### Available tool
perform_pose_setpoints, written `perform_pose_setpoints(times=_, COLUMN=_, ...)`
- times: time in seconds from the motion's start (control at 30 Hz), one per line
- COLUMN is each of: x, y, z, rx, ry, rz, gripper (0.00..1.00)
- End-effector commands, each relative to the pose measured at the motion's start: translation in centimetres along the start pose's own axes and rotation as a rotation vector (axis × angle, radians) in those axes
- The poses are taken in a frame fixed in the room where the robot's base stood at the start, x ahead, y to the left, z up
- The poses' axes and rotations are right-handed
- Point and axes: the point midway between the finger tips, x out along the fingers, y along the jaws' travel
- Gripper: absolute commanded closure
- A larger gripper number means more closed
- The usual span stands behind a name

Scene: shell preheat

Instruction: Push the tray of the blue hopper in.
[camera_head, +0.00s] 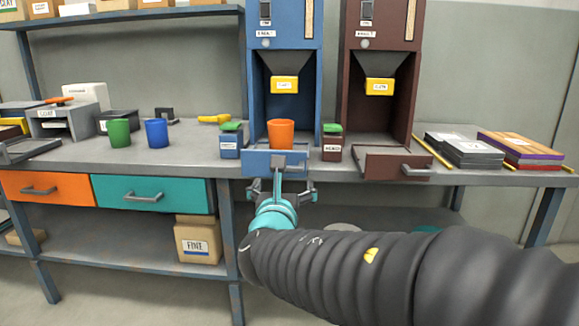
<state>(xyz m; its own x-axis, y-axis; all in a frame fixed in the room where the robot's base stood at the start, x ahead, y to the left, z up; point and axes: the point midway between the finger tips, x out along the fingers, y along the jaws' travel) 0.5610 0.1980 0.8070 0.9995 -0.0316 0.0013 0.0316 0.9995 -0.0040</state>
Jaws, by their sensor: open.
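The blue hopper (284,30) stands on the bench, with a yellow label block (285,86) in its opening. Its blue tray (257,161) is at the bench's front edge below the opening, jutting forward. An orange cup (281,133) stands upright just behind the tray front, at the hopper's base. My gripper (279,180) is in front of the tray, open, with its fingers spread. A grey part at the tray's front lies between or just behind the fingers. I cannot tell whether the gripper touches the tray.
A brown hopper (381,28) stands to the right, its tray (380,164) also out. Small blue (231,142) and brown (332,145) containers flank the blue hopper. Green (119,133) and blue (157,133) cups stand left. Orange (47,188) and teal (155,195) drawers are below.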

Motion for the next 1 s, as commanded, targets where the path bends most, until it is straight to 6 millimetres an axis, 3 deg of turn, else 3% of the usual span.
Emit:
perform_pose_setpoints(times=0.5, x=9.3, y=-0.2, z=-0.1, rx=0.002, ry=0.001, rz=-0.005, gripper=0.00)
perform_pose_setpoints(times=0.7, x=11.0, y=-0.1, z=-0.1, rx=0.003, ry=0.002, rz=-0.002, gripper=0.00)
perform_pose_setpoints(times=1.0, x=11.4, y=-0.1, z=0.0, rx=0.004, ry=0.001, rz=-0.002, gripper=0.00)
